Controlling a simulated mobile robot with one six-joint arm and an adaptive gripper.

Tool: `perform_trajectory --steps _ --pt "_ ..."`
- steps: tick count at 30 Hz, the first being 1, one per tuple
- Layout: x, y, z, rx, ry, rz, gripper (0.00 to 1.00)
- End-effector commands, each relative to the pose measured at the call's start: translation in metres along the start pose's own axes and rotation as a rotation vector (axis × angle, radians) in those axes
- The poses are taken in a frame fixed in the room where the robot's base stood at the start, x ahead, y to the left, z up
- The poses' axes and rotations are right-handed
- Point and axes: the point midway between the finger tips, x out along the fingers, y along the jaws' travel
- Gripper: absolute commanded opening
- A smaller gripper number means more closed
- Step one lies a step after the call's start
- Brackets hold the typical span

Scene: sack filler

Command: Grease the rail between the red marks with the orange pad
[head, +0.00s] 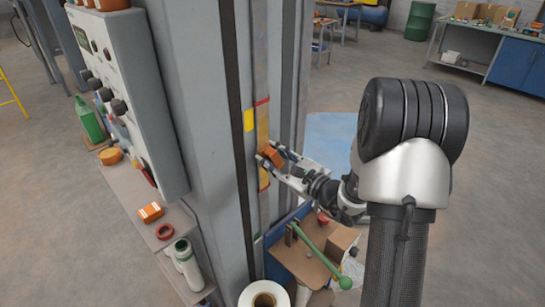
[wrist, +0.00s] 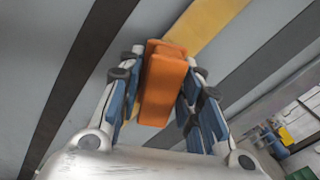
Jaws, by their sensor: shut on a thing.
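The rail (head: 259,55) runs upright on the grey machine column. Between an upper red mark (head: 262,102) and a lower red mark (head: 264,190), its face is yellow-tan (head: 262,125). That stretch also shows as a yellow band (wrist: 207,28) in the wrist view. My gripper (head: 276,160) is shut on the orange pad (wrist: 164,88), which sits between both fingers. The pad is in front of the rail, between the marks and nearer the lower one. I cannot tell whether it touches the rail. The pad hides part of the yellow stretch.
A control box (head: 125,95) juts out left of the column above a shelf (head: 125,190) with bottles and small items. Below my gripper are a brown bench top (head: 300,262), a green-knobbed lever (head: 318,257) and a white roll (head: 264,294).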

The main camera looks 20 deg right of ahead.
Motion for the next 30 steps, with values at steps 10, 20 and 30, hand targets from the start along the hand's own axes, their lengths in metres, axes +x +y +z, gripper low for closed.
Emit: perform_trajectory --steps 10,20,30 --pt "-0.002 0.014 -0.027 0.002 0.001 0.001 0.13" --pt "-0.001 0.023 -0.045 0.003 0.001 0.001 0.13" --pt "0.001 0.032 -0.063 0.0 -0.001 0.0 0.13"
